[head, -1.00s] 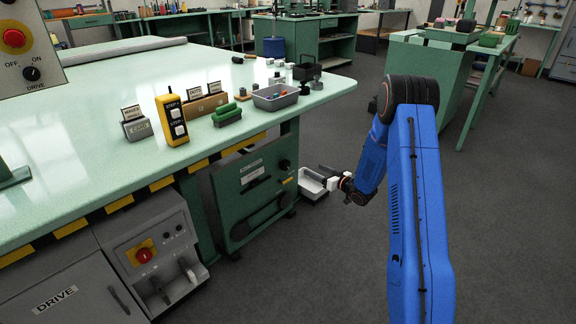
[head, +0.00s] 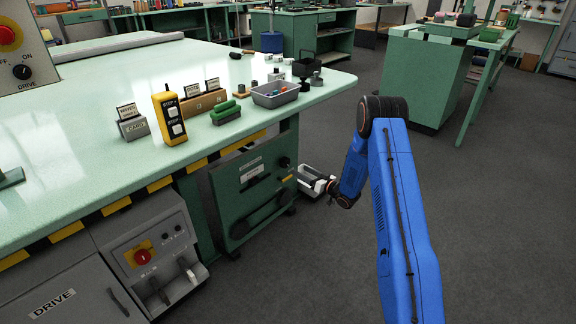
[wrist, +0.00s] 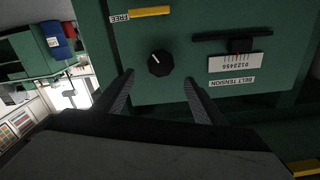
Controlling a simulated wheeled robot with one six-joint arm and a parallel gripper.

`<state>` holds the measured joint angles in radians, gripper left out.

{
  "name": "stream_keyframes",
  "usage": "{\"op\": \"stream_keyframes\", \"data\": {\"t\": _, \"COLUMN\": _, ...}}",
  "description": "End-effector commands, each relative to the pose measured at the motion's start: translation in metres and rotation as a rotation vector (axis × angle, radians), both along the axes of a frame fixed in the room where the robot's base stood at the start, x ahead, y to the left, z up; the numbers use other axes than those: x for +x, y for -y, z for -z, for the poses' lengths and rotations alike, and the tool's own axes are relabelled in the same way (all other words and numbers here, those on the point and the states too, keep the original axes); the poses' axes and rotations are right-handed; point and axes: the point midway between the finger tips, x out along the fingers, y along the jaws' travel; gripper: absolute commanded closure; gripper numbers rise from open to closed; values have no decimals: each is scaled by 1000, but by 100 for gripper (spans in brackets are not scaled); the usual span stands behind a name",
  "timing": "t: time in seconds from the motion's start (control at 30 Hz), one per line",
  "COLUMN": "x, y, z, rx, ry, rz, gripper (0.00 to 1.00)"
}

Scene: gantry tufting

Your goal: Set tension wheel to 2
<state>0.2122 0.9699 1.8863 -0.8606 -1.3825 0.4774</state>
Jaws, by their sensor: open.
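The tension wheel, a dark faceted knob (wrist: 160,63) with a short white mark, sits on the green cabinet panel (wrist: 120,30). It also shows as a small black knob in the head view (head: 284,162). In the wrist view a scale plate marked 0 to 6 (wrist: 240,62), above a BELT TENSION label (wrist: 232,82), lies right of the wheel. A dark slider block (wrist: 242,46) sits at its upper edge; its exact reading is unclear. My gripper (wrist: 159,77) is open and empty, its fingertips to either side below the wheel. In the head view it (head: 324,186) is right of the panel.
A yellow bar (wrist: 150,11) with a FREE label is above the wheel. The table edge (head: 240,146) overhangs the cabinet. Open floor (head: 480,210) is to the right.

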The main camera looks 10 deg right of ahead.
Motion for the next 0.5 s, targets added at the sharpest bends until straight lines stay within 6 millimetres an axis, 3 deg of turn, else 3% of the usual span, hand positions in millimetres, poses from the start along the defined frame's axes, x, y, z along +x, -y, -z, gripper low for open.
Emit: {"op": "stream_keyframes", "data": {"t": 0.5, "x": 68, "y": -50, "z": 0, "rx": -1, "ry": 1, "rz": -1, "gripper": 36}}
